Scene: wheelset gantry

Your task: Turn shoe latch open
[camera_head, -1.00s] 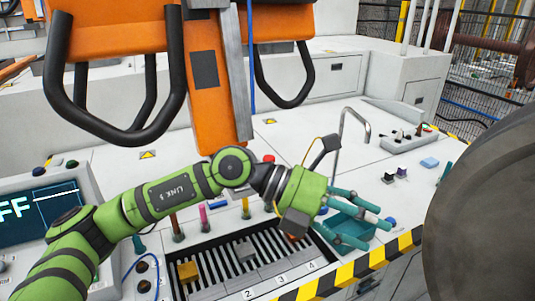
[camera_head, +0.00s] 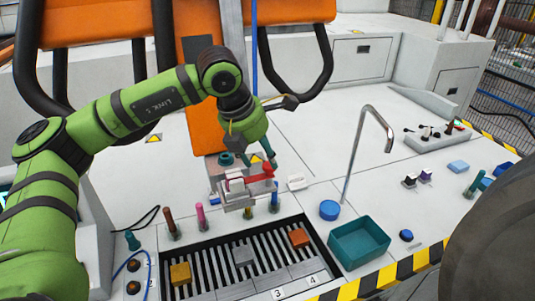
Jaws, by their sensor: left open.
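A small light-grey fixture (camera_head: 236,190) stands behind the slotted tray, at the foot of the orange column. A red latch handle (camera_head: 260,174) lies across its top, pointing right. I take this to be the shoe latch. My left gripper (camera_head: 252,161) comes down from above with its teal fingers spread, just over the handle. It is open and holds nothing. I cannot tell whether a fingertip touches the handle. The fingers hide part of the fixture's back. My right gripper is not in view.
A teal bin (camera_head: 359,238) and a bent metal pipe (camera_head: 371,125) are right. Black hoop handles hang above.

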